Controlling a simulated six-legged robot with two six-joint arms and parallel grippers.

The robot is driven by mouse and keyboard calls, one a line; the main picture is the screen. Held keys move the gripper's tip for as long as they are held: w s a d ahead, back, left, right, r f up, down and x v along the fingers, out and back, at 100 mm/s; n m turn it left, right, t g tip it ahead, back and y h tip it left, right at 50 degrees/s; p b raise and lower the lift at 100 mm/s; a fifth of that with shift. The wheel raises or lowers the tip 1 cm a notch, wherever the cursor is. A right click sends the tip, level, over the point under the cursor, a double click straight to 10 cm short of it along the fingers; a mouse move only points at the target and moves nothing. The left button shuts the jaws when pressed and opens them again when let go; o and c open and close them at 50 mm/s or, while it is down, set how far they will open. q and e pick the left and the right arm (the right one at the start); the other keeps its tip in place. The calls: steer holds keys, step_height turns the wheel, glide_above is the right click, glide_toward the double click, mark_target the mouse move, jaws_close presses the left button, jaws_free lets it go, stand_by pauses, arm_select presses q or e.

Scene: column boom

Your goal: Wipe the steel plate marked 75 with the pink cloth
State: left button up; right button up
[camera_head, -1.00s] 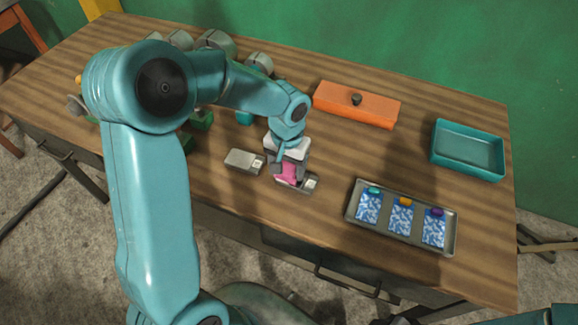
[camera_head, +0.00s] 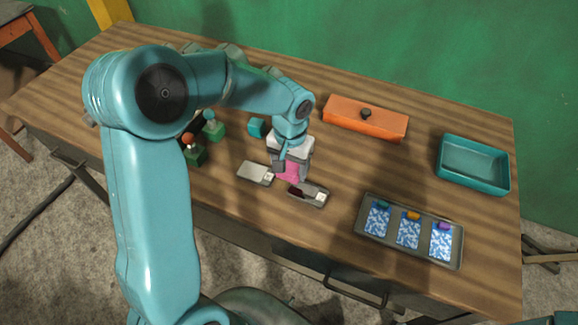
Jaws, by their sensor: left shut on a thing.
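My left gripper (camera_head: 291,166) points down and is shut on the pink cloth (camera_head: 291,172). The cloth hangs below the jaws at the back left edge of a steel plate (camera_head: 310,194) with a pale label at its right end. A dark reddish patch shows on this plate's left part. Whether the cloth touches the plate I cannot tell. A second steel plate (camera_head: 253,172) with a similar label lies to the left, and its surface looks clean. The label numbers are too small to read, so I cannot tell which plate is 75. My right gripper is not in view.
A grey tray (camera_head: 361,229) with three blue-and-white patterned pieces lies at the front right. An orange box (camera_head: 365,122) with a dark knob and a teal bin (camera_head: 474,184) stand behind. Green blocks (camera_head: 195,156) are at left, partly behind my arm. The wood between is clear.

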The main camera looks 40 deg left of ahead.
arm_select(q)
steer(key=shift+d+r+p, duration=0.2)
steer(key=shift+r+p, duration=0.3)
steer(key=shift+r, duration=0.55)
steer(key=shift+a+r+p, duration=0.25)
steer(key=shift+r+p, duration=0.2)
steer(key=shift+r, duration=0.2)
steer(key=shift+d, duration=0.1)
steer(key=shift+d, duration=0.1)
steer(key=shift+s, duration=0.15)
